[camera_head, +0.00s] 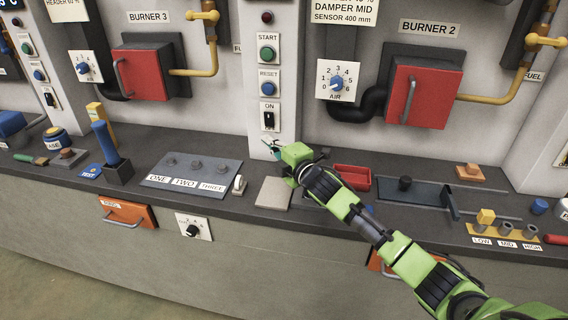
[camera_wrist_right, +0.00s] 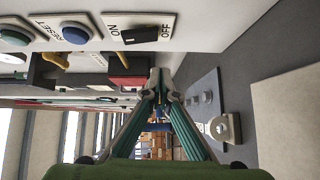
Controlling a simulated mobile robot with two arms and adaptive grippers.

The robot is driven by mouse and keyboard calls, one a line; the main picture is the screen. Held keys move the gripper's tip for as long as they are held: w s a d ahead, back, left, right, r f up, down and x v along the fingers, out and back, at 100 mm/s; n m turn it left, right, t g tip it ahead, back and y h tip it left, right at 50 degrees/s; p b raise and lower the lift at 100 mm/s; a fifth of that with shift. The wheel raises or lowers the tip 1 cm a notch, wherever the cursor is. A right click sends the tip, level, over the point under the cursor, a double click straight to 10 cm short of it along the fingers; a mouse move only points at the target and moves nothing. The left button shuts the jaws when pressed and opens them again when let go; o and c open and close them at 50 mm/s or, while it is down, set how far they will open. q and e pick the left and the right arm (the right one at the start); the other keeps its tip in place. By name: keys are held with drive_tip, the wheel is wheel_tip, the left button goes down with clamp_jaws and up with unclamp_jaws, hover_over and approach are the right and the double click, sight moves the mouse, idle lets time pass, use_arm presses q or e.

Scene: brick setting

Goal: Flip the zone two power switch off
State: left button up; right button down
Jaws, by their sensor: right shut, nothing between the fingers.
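A power switch (camera_head: 268,119) with a black toggle sits low on the white column between burner 3 and burner 2, below the START and RESET buttons. It also shows at the top of the right wrist view (camera_wrist_right: 140,36), with ON at its left and OFF at its right. I cannot tell which way its toggle lies. No zone label is readable on it. My right gripper (camera_head: 271,147) is shut and empty, just below the switch plate and in front of the column; its fingertips (camera_wrist_right: 160,72) look apart from the switch. My left gripper is not in view.
A similar switch (camera_head: 49,97) is on the left column. The green START (camera_head: 267,54) and blue RESET (camera_head: 267,88) buttons are above the switch. On the shelf, a grey plate (camera_head: 190,172) labelled ONE, TWO, THREE lies left and a red tray (camera_head: 352,177) right.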

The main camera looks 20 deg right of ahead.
drive_tip(key=d+f+b+v, duration=0.1)
drive_tip(key=f+v, duration=0.1)
drive_tip(key=v, duration=0.6)
drive_tip(key=shift+s+b, duration=0.3)
drive_tip(key=shift+s, duration=0.1)
